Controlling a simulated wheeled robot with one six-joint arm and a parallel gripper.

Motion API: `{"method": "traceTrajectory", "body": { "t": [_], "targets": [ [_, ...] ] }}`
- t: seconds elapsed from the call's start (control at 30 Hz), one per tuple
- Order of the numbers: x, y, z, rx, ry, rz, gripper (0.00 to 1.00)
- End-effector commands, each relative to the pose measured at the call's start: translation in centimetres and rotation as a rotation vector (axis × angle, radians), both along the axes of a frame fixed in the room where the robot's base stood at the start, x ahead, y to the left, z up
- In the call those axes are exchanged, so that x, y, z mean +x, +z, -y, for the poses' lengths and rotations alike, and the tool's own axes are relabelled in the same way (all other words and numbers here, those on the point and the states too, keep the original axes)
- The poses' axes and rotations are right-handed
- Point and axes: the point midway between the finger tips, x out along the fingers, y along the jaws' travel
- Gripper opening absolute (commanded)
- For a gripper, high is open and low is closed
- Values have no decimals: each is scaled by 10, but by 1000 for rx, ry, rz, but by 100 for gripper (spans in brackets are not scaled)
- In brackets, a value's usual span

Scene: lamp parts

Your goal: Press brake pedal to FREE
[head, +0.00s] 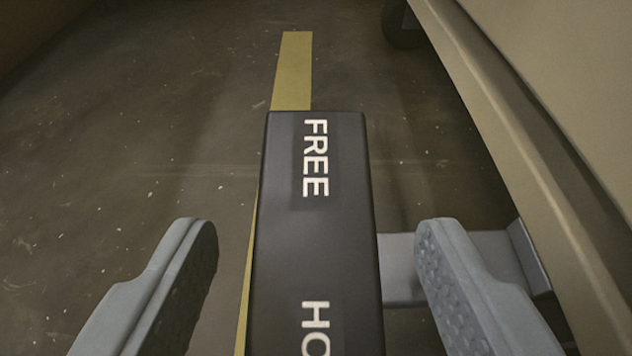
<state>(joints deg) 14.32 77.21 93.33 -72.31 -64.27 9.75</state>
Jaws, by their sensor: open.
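A dark grey brake pedal (322,245) runs lengthwise up the middle of the head view. White lettering on its top reads FREE (316,158) near the far end. Closer to me, letters starting "HO" (315,328) are cut off by the bottom edge. My gripper (318,260) is open, with one pale grey finger on each side of the pedal. Gaps show between both fingers and the pedal, and neither appears to touch it. The pedal's near end is out of view, and I cannot tell its tilt.
A grey bracket (405,270) shows to the pedal's right, partly behind the right finger. A large beige body (545,150) fills the right side, with a dark wheel (402,25) at the top. A yellow floor stripe (293,70) runs beneath. Speckled floor on the left is clear.

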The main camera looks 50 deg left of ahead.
Motion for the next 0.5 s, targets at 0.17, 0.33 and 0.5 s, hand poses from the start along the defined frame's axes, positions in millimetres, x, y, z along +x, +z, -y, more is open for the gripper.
{"method": "traceTrajectory", "body": {
  "t": [0.17,0.33,0.5],
  "targets": [
    [6,-4,-9,0,1,0,58],
    [7,-4,-9,0,0,0,58],
    [7,-4,-9,0,0,0,50]
  ]
}}
